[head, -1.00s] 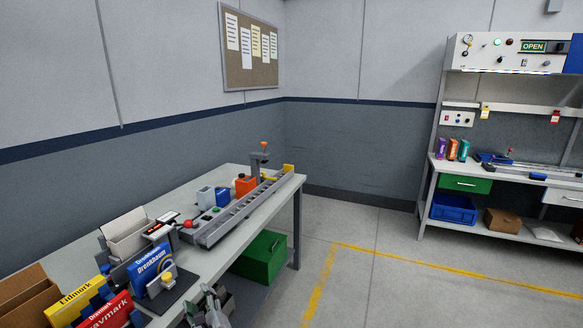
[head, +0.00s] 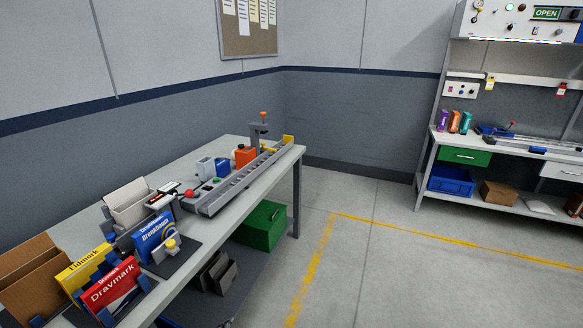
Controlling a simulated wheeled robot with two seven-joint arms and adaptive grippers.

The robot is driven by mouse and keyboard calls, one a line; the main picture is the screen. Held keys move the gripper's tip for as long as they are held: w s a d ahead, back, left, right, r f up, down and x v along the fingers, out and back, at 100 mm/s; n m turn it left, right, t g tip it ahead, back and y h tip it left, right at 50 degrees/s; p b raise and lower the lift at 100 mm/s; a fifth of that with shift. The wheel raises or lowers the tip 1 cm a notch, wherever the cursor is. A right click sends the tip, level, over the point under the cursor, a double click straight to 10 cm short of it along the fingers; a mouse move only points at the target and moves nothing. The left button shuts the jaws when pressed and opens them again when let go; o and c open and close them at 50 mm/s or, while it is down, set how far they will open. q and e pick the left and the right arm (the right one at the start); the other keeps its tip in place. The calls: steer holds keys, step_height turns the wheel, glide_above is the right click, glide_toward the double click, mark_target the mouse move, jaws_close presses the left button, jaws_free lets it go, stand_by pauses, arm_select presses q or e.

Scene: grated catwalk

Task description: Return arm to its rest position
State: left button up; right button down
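Neither of my grippers shows in the head view, and no part of my arms can be made out clearly. The worktable (head: 225,220) stands at the left against the wall. On it are a red Dravmark box (head: 112,287), a yellow Eidmark box (head: 82,269) and a blue box (head: 154,236) in dark holders near the front. A long grey rail (head: 238,188) runs along the table's right side.
Cardboard boxes (head: 35,275) stand at the table's front left. A green bin (head: 263,225) and grey holders (head: 216,272) are below the tabletop. A second bench (head: 500,199) is at the right. The floor (head: 400,275) between is clear.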

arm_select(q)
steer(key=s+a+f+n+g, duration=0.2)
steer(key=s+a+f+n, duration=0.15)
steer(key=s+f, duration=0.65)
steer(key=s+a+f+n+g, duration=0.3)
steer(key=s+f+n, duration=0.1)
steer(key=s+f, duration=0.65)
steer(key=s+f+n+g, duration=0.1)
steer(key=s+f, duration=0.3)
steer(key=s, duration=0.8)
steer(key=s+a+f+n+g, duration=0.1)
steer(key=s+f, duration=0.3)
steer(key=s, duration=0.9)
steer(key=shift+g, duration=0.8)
